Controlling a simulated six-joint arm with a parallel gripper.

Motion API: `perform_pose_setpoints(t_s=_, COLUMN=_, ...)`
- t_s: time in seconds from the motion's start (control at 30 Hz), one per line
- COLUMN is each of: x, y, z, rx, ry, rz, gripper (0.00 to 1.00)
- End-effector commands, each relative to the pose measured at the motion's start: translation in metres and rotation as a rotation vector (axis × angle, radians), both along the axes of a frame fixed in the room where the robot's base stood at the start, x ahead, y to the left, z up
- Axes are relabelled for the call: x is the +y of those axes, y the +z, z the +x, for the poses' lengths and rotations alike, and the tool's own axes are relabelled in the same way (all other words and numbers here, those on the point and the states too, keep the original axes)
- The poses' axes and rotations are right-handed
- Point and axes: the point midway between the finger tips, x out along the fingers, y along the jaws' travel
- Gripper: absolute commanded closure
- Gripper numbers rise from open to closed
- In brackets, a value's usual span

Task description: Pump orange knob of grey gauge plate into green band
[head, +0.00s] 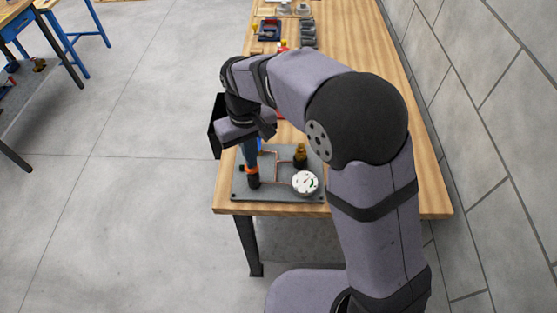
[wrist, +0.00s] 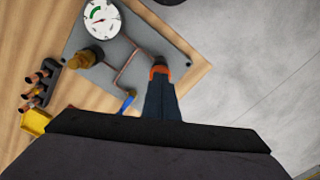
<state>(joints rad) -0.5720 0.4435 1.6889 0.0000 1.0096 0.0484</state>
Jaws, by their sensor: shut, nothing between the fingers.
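The grey gauge plate (head: 281,193) lies near the table's front edge; it also shows in the wrist view (wrist: 85,38). Its orange knob (head: 252,170) sits on a dark cylinder at the plate's left, and shows in the wrist view (wrist: 159,70). The round white gauge (head: 305,182) has a green band, clearer in the wrist view (wrist: 101,20); the needle is too small to read surely against the band. My gripper (head: 249,160) is shut and empty, pointing down with its fingertips (wrist: 160,85) at the knob. I cannot tell whether they touch it.
A brass fitting (head: 300,155) stands on the plate with copper tubing beside it. A blue handle (wrist: 128,102) lies close to my fingers. A dark rack (wrist: 40,82) and a yellow bin (wrist: 34,122) are beyond the plate. A wall stands right of the table.

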Motion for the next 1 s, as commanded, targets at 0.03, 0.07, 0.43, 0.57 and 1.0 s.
perform_pose_setpoints(t_s=0.03, x=0.0, y=0.009, z=-0.001, rx=0.003, ry=0.0, rz=-0.002, gripper=1.0)
perform_pose_setpoints(t_s=0.07, x=0.0, y=0.012, z=-0.001, rx=0.003, ry=0.0, rz=-0.002, gripper=1.0)
perform_pose_setpoints(t_s=0.43, x=0.0, y=0.046, z=0.0, rx=0.0, ry=0.0, rz=0.0, gripper=1.0)
perform_pose_setpoints(t_s=0.57, x=0.0, y=0.055, z=0.0, rx=0.0, ry=0.0, rz=0.0, gripper=1.0)
perform_pose_setpoints(t_s=1.0, x=0.0, y=0.057, z=0.0, rx=-0.001, ry=0.0, rz=0.001, gripper=1.0)
